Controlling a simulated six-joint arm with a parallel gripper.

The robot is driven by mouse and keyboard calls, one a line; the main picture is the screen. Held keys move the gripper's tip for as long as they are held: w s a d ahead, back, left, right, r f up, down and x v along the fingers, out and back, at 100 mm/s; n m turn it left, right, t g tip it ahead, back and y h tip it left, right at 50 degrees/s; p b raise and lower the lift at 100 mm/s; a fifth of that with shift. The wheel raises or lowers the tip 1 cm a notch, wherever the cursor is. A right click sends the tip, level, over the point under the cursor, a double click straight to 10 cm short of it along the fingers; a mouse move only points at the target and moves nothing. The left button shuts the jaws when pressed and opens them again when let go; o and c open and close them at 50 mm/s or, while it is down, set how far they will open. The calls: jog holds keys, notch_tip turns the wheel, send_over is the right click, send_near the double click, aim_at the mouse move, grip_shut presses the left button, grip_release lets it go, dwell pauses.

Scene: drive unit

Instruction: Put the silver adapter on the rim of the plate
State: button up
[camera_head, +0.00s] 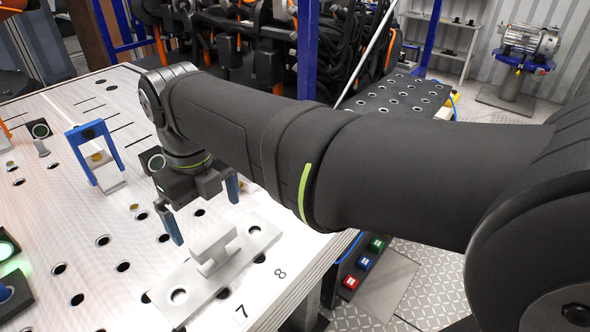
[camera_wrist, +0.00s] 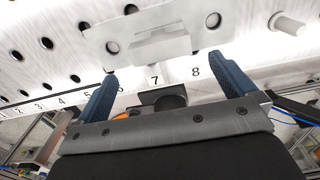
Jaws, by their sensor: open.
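A flat silver plate (camera_head: 178,296) with a hole near each end lies on the perforated table. A raised silver block (camera_head: 213,249) stands at its middle. The plate (camera_wrist: 112,47) and block (camera_wrist: 160,46) also show in the wrist view. A short pale silver cylinder (camera_wrist: 287,24) lies right of the plate there; I cannot tell whether it or the block piece is the adapter. My gripper (camera_head: 202,208) has its blue fingers apart, just above and behind the block in the head view. In the wrist view my gripper (camera_wrist: 165,70) shows nothing held between its fingers.
A blue frame (camera_head: 95,150) stands at the back left of the table. A lit green button (camera_head: 5,248) is at the left edge. The numbers 7 and 8 mark the near table edge. Coloured buttons (camera_head: 364,262) sit below that edge. The table's middle left is mostly clear.

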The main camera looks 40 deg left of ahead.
aim_at(213, 236)
jog(key=shift+r, duration=1.2)
notch_tip(213, 236, down, 12)
jog(key=shift+f, duration=0.1)
jog(key=shift+r, duration=1.45)
